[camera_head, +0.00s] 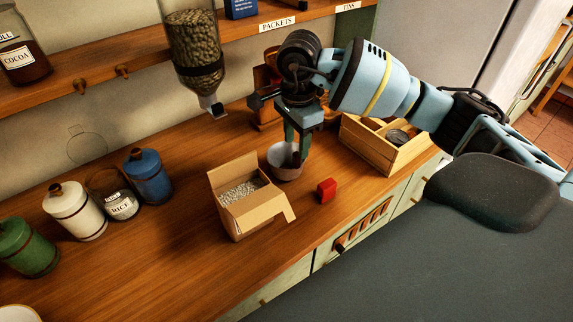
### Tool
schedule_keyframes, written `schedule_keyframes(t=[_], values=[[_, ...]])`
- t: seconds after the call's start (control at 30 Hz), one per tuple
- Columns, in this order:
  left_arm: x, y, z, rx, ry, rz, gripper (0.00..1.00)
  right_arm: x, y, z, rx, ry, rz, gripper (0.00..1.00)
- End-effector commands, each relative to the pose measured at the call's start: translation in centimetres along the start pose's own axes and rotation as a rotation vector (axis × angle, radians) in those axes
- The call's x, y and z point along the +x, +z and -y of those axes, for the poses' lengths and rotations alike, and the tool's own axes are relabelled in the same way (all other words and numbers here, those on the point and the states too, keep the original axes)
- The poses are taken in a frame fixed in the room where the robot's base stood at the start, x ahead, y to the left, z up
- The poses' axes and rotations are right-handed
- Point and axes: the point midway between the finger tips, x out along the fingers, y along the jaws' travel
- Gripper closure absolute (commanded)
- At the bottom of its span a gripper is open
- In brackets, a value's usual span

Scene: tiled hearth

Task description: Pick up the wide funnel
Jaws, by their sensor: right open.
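A pale, round, wide-mouthed vessel (283,172), which looks like the wide funnel, stands on the wooden counter (180,245) near the middle of the view. Its lower part is small and its spout cannot be made out. My right gripper (298,152) points down over it from above. Its fingers are open and overlap the vessel's right rim, with the tips low at or inside the mouth. Whether they touch the rim cannot be told. My left gripper is not in view.
An open cardboard box (250,205) of small pale pieces stands left of the vessel. A red block (326,190) lies to the right. A wooden crate (372,155) stands behind right. Canisters (148,176) line the left; a bean dispenser (193,50) hangs above.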

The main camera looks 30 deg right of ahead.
Motion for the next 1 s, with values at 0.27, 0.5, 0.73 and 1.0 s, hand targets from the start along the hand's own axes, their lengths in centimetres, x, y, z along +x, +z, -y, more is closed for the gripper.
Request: schedule_keyframes(t=[0.27,0.5,0.73,1.0], values=[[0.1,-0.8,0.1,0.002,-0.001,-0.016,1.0,1.3,0.0,-0.1,0.0,0.001,0.0,0.56],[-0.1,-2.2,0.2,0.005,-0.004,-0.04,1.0,4.2,0.1,-0.9,0.001,-0.001,0.0,0.56],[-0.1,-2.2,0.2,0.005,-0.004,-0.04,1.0,6.2,0.1,-0.8,0.001,-0.001,0.001,0.56],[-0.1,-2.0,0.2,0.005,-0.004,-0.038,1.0,6.2,0.1,-0.8,0.0,-0.001,0.0,0.66]])
